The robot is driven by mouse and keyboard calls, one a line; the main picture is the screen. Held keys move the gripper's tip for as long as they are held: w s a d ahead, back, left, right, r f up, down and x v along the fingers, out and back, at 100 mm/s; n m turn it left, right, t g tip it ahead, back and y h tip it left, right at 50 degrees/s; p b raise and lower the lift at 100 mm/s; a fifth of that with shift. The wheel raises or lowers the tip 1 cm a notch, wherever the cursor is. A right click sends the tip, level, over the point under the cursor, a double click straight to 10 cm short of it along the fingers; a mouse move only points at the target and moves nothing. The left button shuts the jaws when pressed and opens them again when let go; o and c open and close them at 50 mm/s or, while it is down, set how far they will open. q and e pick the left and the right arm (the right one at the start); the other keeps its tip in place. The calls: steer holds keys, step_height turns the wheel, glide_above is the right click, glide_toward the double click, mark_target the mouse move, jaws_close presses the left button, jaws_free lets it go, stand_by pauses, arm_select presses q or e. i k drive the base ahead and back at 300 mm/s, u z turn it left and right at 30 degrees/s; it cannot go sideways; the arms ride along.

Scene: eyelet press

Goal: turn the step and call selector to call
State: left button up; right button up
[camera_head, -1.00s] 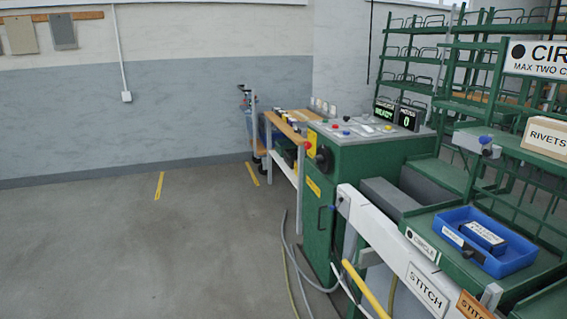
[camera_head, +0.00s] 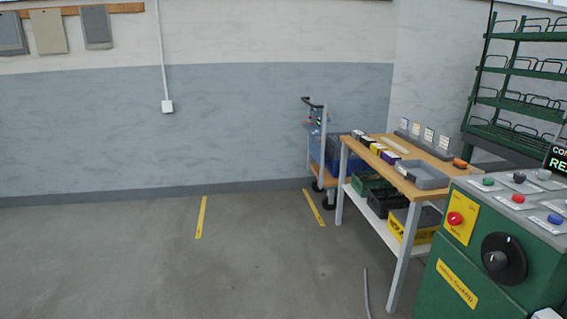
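The green control cabinet (camera_head: 462,276) stands at the lower right, cut off by the frame edge. Its sloped top carries small plates with green, red and blue buttons and a small black control (camera_head: 519,178). A large round black knob (camera_head: 503,258) with a pale pointer mark is on its front face. A red knob (camera_head: 455,218) sits on a yellow plate beside it. The lettering is too small to read, so I cannot tell which control is the step and call selector.
A wooden-topped bench (camera_head: 408,182) with a grey tray (camera_head: 422,174) and crates below stands left of the cabinet. A blue trolley (camera_head: 326,160) is behind it. A green rack (camera_head: 520,90) is at the back right. The grey floor at left is clear.

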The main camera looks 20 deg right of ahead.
mark_target(519, 178)
steer(key=z, duration=0.85)
steer(key=i, duration=1.35)
steer(key=z, duration=1.25)
